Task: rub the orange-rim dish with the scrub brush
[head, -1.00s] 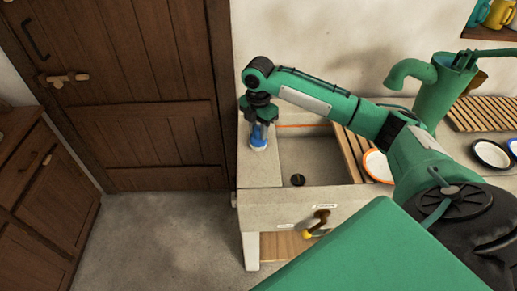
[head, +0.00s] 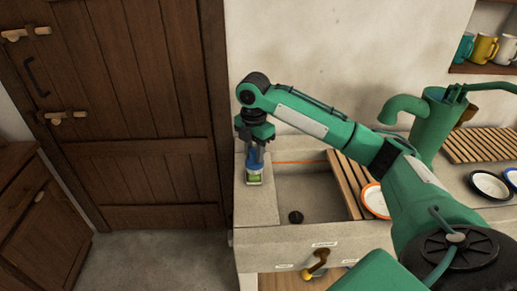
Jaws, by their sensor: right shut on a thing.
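My right gripper (head: 254,150) is over the left ledge of the stone sink, pointing down and shut on a slim blue thing. This blue thing (head: 254,160) looks like the scrub brush, but its shape is mostly hidden by the fingers. A small green-and-white piece (head: 253,178) shows directly below it; I cannot tell whether it is part of the brush or a separate thing on the ledge. The orange-rim dish (head: 375,201), white inside, lies right of the basin, partly covered by my right arm. My left gripper is not in view.
The sink basin (head: 318,200) with a dark drain (head: 296,217) is open. A slatted wooden rack (head: 355,185) lies across its right side. A green pump tap (head: 432,120) stands behind. A black-rim dish (head: 489,185) lies farther right. Mugs (head: 485,48) stand on a shelf.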

